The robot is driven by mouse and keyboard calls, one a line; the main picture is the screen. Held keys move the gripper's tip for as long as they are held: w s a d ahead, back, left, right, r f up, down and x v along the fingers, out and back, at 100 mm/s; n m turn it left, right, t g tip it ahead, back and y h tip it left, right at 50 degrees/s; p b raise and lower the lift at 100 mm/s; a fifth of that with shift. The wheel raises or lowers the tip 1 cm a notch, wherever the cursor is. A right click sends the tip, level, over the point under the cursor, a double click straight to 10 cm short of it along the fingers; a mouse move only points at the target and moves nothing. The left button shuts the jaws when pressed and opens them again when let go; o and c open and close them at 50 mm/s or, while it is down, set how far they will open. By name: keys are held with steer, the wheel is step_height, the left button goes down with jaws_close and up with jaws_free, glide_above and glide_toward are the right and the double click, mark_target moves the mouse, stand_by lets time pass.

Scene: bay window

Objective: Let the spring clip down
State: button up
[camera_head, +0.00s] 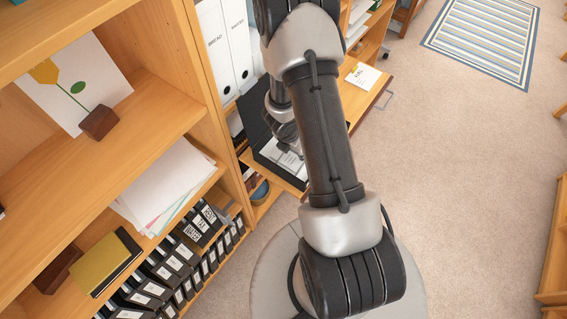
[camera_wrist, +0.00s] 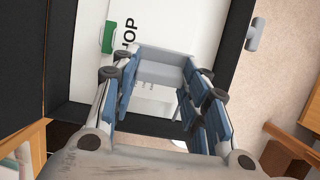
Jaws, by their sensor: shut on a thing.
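A black box file (camera_head: 252,112) lies open on a pulled-out wooden shelf, its lid raised. In the wrist view, the grey spring clip (camera_wrist: 165,70) is a flat plate across the papers, between my fingers. My gripper (camera_wrist: 163,82) has blue pads and is shut on the clip. How far the clip stands above the papers is hard to tell. In the head view my gripper (camera_head: 287,143) is small and partly hidden by my arm over the box.
A bookcase at left holds loose papers (camera_head: 165,183), a yellow book (camera_head: 103,262) and several black labelled files (camera_head: 172,262). White binders (camera_head: 222,45) stand behind the box. A note card (camera_head: 362,76) lies on the shelf's right. Carpet (camera_head: 460,170) at right is clear.

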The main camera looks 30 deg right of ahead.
steer(key=shift+d+y+p, duration=0.1)
steer(key=shift+y+p, duration=0.2)
steer(key=shift+p, duration=0.5)
steer(key=shift+w+d+f+g+y+p, duration=0.15)
steer(key=shift+d+f+g+y+p, duration=0.3)
steer(key=shift+p, duration=2.75)
